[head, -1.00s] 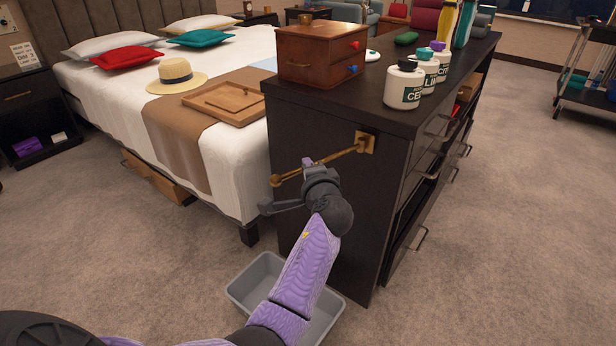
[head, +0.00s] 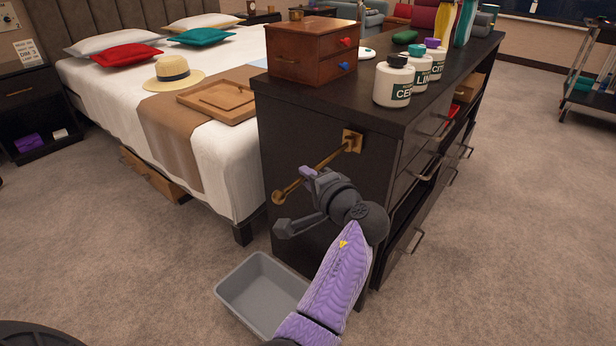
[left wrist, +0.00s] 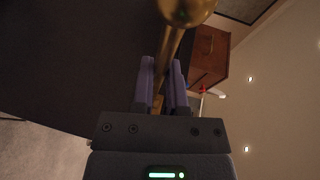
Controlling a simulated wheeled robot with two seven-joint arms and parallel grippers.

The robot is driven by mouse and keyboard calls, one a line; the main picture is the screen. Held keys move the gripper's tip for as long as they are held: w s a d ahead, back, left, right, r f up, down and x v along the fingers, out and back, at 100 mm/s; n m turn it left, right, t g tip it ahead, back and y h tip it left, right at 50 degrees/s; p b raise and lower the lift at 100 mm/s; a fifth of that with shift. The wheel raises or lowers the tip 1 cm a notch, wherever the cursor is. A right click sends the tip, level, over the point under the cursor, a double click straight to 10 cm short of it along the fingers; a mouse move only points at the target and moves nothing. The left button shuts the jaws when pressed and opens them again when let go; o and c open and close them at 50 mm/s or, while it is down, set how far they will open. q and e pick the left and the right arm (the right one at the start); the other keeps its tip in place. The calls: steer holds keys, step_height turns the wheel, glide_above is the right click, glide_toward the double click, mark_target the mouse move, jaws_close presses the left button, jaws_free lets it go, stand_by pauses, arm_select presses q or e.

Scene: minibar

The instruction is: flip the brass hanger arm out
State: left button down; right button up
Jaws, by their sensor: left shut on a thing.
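The brass hanger arm (head: 327,161) is a thin rod with a ball at its free end. It is fixed by a square brass plate (head: 352,141) to the dark cabinet's side and angles down and left in the head view, away from the plate. My left gripper (head: 308,174) is shut on the rod, between the ball and the plate. In the left wrist view the purple fingers (left wrist: 161,80) stand on either side of the rod, with the ball (left wrist: 187,8) beyond them at the top. My right gripper is in neither view.
The dark cabinet (head: 310,125) carries a small wooden drawer box (head: 300,68) and several white bottles. A grey bin (head: 258,290) stands on the carpet below my left arm. The bed (head: 195,165) is close on the left. Open carpet lies in front and to the right.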

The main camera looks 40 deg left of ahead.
arm_select(q)
steer(key=c, duration=0.6)
jaws_free()
steer(key=shift+w+d, duration=0.1)
steer(key=shift+c, duration=0.2)
steer(key=p+v, duration=0.4)
steer(key=v, duration=0.6)
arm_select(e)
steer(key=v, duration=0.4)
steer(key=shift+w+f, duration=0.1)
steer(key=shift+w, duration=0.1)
